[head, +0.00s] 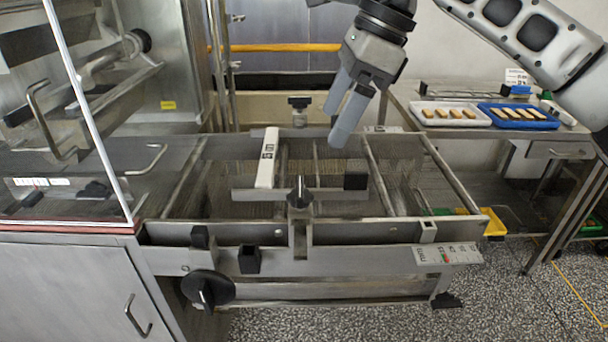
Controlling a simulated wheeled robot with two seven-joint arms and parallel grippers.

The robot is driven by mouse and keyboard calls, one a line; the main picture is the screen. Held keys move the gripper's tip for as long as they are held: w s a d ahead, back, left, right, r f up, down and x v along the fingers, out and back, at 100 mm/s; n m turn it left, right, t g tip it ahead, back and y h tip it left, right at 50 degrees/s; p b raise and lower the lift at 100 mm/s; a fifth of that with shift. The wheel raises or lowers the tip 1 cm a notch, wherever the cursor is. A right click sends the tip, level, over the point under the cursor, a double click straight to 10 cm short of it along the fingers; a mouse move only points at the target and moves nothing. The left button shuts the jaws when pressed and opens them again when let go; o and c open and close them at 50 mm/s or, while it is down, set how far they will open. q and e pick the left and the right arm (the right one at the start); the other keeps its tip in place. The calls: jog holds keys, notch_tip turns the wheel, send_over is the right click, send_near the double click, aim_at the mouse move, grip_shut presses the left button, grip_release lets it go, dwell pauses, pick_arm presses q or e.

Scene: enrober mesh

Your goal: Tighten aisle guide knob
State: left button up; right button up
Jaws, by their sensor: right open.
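A dark knob (299,198) with an upright stem stands on a metal bracket at the middle of the conveyor's near rail. A similar dark-topped knob (299,103) stands at the far side. A pale guide bar (266,170) with a printed label lies over the mesh belt (225,195), left of the near knob. My right gripper (337,126) hangs above the belt, fingers pointing down and left, open and empty. It is apart from both knobs, above and to the right of the near one in the picture. My left gripper is out of view.
A black handwheel (208,288) and a black block (249,260) sit on the conveyor's front. A clear-windowed machine housing (70,120) stands at left. A side table at right holds a white tray (449,121) and a blue tray (546,123) with bars.

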aim_at(300, 186)
jog(key=p+x, duration=0.1)
jog(key=x, duration=1.1)
jog(key=shift+a, duration=0.1)
jog(key=c, duration=1)
